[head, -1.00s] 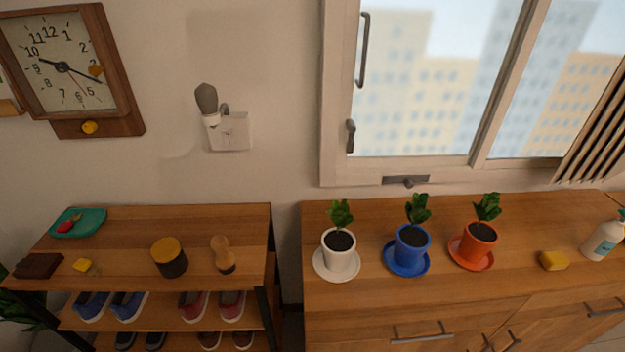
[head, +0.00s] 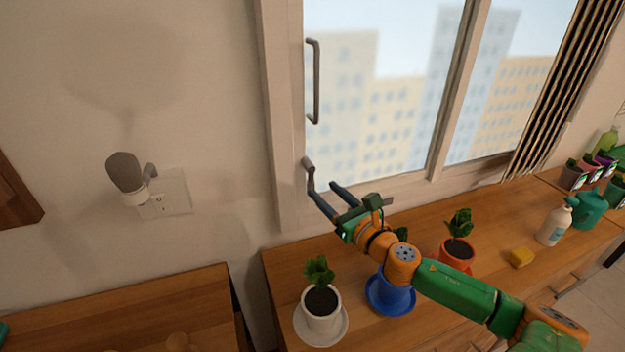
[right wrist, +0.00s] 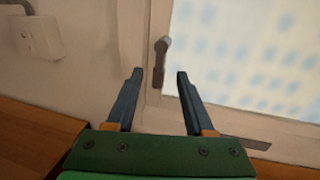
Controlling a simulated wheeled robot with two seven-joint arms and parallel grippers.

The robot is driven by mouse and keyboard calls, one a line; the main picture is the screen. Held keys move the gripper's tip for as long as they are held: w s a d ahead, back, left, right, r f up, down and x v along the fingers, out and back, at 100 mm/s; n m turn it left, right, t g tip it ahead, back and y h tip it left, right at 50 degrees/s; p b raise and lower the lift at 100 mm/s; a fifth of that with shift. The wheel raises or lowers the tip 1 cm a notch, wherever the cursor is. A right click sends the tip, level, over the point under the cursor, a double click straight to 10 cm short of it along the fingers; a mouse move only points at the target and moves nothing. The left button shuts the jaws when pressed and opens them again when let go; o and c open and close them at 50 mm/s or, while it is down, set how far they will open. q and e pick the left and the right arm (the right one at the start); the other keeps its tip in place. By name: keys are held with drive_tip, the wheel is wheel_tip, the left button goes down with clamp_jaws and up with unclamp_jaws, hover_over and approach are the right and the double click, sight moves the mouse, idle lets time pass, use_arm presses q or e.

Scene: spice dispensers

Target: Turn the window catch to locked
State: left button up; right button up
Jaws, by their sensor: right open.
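The window catch (head: 308,171) is a small dark grey lever on the left frame of the window, below the long vertical handle. It hangs roughly downward; its lower end is close to a fingertip in the head view. It also shows in the right wrist view (right wrist: 160,62), ahead of and between the fingertips. My right gripper (head: 320,188) is open and empty, pointing at the catch from the lower right. In the right wrist view its two fingers (right wrist: 159,75) are spread on either side of the catch's line. Contact cannot be told. My left gripper is not in view.
Below stand a white pot (head: 322,308), a blue pot (head: 391,296) under my right arm, and an orange pot (head: 457,252) on the wooden cabinet. A wall lamp (head: 126,175) is at left.

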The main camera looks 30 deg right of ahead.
sight(313, 181)
drive_tip(key=w, duration=0.2)
drive_tip(key=w+p, duration=0.1)
drive_tip(key=w, duration=0.2)
drive_tip(key=shift+d+f, duration=0.1)
drive_tip(key=shift+f, duration=0.1)
drive_tip(key=shift+s+r, duration=0.15)
drive_tip(key=shift+s, duration=0.1)
clamp_jaws()
idle(1.0)
